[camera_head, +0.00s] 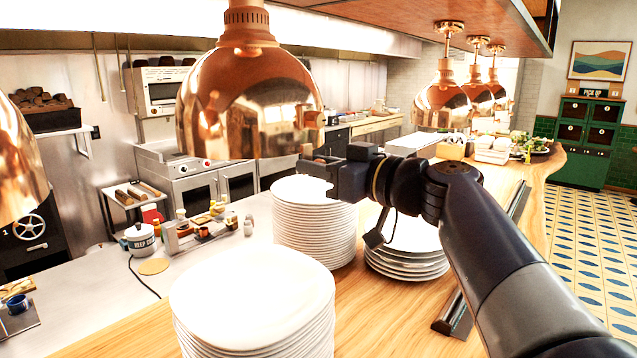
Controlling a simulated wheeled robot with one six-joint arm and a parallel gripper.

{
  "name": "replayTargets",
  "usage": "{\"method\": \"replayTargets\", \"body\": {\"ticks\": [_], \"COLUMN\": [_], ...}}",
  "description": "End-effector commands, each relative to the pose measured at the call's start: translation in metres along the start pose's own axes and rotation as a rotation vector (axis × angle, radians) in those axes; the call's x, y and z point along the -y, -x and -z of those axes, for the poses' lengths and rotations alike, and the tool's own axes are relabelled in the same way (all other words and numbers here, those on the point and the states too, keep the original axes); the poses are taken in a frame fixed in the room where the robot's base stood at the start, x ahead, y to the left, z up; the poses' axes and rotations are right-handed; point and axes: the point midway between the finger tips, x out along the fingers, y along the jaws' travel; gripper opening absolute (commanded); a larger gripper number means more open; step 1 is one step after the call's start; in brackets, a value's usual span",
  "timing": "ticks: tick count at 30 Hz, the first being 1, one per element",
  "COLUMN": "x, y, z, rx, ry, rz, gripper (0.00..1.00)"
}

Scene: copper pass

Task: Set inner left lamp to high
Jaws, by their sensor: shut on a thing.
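The inner left lamp (250,100) is a large polished copper dome hanging from the shelf overhead, in the upper left middle of the head view. Its open mouth faces down, above the stacks of plates. My gripper (316,166) is at the right side of its lower rim, with my arm reaching in from the lower right. It is shut on the lamp at that rim; the exact contact between fingers and rim is hard to make out. Another copper lamp (14,165) is cut off by the left edge.
Stacks of white plates (252,300) stand on the wooden counter below, one stack (312,225) close under my gripper. Several more copper lamps (442,100) hang farther back on the right. A dark rail (455,312) lies along the counter beside my arm.

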Motion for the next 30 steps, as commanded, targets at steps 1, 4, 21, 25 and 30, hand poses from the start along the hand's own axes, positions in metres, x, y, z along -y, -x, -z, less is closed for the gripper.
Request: {"method": "replayTargets", "body": {"ticks": [1, 4, 21, 25, 30], "x": [0.0, 0.001, 0.0, -0.001, -0.001], "y": [0.001, 0.001, 0.001, 0.008, 0.033], "z": [0.006, 0.007, 0.004, 0.003, 0.001], "rx": [-0.01, -0.012, -0.008, -0.009, -0.009], "ry": [0.005, 0.005, 0.004, 0.005, 0.007], "rz": [-0.002, -0.003, -0.002, -0.004, -0.008], "gripper": [0.0, 0.0, 0.43, 0.43, 0.43]}}
